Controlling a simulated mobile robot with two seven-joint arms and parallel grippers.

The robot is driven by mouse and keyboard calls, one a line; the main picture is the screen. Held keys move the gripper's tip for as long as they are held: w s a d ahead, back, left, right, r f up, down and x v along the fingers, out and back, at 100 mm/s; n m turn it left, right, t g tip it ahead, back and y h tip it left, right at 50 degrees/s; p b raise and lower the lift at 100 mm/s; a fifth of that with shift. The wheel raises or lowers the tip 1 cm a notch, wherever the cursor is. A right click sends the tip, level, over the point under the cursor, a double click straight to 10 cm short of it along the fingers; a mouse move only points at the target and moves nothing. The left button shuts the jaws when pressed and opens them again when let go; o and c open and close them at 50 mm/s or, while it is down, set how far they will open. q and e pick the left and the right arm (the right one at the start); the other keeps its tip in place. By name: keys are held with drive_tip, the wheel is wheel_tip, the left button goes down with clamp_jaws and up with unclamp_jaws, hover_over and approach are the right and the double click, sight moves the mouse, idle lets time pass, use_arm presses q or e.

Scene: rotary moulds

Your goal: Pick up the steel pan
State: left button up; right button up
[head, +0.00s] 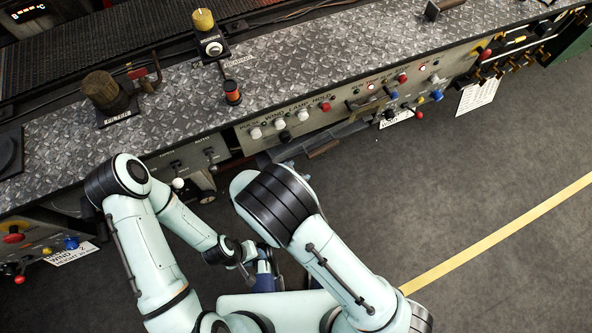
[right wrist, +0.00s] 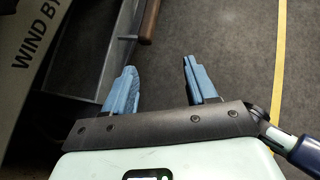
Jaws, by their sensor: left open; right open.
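My left arm folds down at the lower left of the head view. A dark blue part of my wrist shows at its end, but I cannot make out the left gripper's fingers.
A long console (head: 300,122) with a diamond-plate top, knobs and switches runs across the head view. Open floor (head: 460,180) with a yellow line (head: 500,235) lies right.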

drive_tip(key=shift+d, duration=0.1)
approach(330, 143)
drive_tip(key=x, duration=0.4)
drive_tip(key=shift+s+f+b, duration=0.1)
drive_tip(key=shift+f+b, duration=0.15)
drive_tip(key=shift+b, duration=0.15)
drive_tip(key=shift+x, duration=1.05)
use_arm(q)
drive_tip(key=shift+w+a+f+t+b, duration=0.15)
drive_tip(key=shift+w+f+b, duration=0.05)
drive_tip(key=shift+w+f, duration=0.25)
drive_tip(key=shift+w+a+f+t+b, duration=0.15)
drive_tip(key=shift+w+f+b, duration=0.05)
drive_tip(key=shift+w+f, duration=0.25)
use_arm(e)
drive_tip(key=shift+w+d+f, duration=0.25)
drive_tip(key=shift+w+d, duration=0.25)
